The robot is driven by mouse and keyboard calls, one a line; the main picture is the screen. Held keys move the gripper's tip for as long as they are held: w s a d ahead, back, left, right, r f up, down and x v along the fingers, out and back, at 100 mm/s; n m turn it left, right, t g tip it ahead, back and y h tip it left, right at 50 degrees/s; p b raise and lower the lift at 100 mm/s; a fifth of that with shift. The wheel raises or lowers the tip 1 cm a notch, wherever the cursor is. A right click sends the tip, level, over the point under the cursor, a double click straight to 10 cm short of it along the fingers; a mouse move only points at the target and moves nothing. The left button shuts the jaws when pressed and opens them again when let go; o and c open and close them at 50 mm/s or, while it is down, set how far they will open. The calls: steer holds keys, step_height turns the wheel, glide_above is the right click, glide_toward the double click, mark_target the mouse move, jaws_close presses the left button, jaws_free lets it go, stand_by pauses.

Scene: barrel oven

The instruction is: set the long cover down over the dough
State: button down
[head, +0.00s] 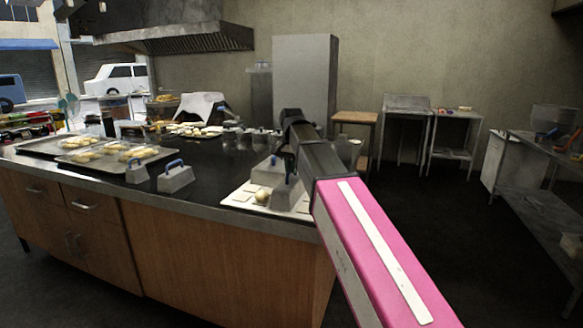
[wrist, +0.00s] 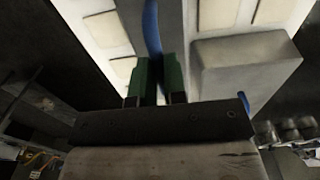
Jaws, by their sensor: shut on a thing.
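My gripper (wrist: 160,82) is shut on the blue handle (wrist: 152,28) of a grey metal cover, which I take to be the long cover (head: 286,194). It hangs at the right part of a pale board (head: 238,201) on the counter; I cannot tell whether it touches the board. A round dough piece (head: 262,196) sits on the board just left of the held cover. Any dough beneath the held cover is hidden. Another grey cover (head: 267,172) stands on the board behind the dough, and a grey cover (wrist: 245,65) shows right of my fingers in the wrist view.
Two grey covers with blue handles, a smaller one (head: 137,174) and a wider one (head: 175,179), stand on the dark counter (head: 215,158) left of the board. Trays (head: 70,158) of dough pieces lie farther left. Several small metal containers stand behind the board.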

steer(key=shift+f, duration=0.2)
steer(key=c, duration=1.1)
jaws_free()
steer(key=shift+r, duration=0.1)
step_height(320, 180, up, 11)
